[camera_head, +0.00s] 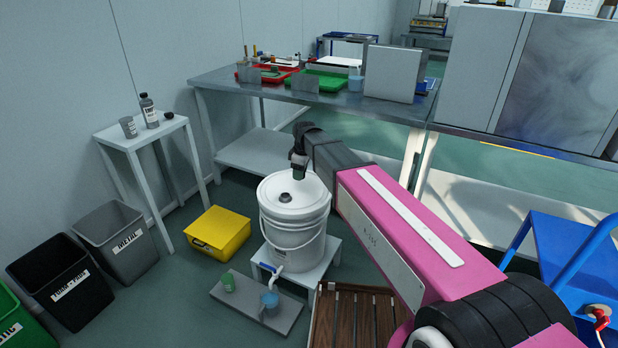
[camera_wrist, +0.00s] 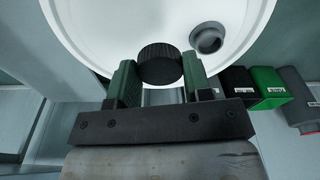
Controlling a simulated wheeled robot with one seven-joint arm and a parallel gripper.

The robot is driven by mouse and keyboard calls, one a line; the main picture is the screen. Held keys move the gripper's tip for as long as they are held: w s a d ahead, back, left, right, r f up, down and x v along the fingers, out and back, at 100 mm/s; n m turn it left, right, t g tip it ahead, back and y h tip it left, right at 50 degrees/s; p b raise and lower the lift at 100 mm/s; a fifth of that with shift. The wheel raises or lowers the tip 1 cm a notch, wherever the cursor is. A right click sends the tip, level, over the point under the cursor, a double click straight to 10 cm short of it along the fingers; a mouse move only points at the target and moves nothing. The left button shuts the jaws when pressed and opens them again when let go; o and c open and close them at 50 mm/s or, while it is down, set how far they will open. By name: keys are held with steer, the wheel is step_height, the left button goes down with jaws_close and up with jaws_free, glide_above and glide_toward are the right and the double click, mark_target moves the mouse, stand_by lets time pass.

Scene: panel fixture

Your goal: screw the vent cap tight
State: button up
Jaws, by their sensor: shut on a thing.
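The white bucket (camera_head: 294,222) stands upright with its white lid on; the lid (camera_wrist: 110,25) fills the top of the wrist view. My gripper (camera_head: 299,172) is over the lid's far side, pointing down. In the wrist view its green fingers (camera_wrist: 159,80) are shut on the black ribbed vent cap (camera_wrist: 160,62), one on each side. The cap lies over the lid near its rim; its underside is hidden, so I cannot tell how it sits. A grey open port (camera_wrist: 208,38) in the lid is beside the cap, apart from it; it also shows in the head view (camera_head: 285,197).
The bucket rests on a low white stand (camera_head: 318,262); its blue-handled tap (camera_head: 272,270) hangs over a grey board with cups. A yellow box (camera_head: 218,232) is left of it, a wooden slatted crate (camera_head: 352,322) in front. A workbench (camera_head: 300,96) stands behind.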

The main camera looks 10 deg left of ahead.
step_height(320, 180, up, 4)
glide_above(285, 195)
steer(key=w, duration=0.2)
steer(key=shift+s+d+f, duration=0.1)
steer(key=shift+s+f, duration=0.85)
steer(key=shift+s, duration=0.05)
steer(key=shift+f, duration=0.1)
steer(key=shift+f, duration=2.75)
steer(key=shift+f, duration=1.2)
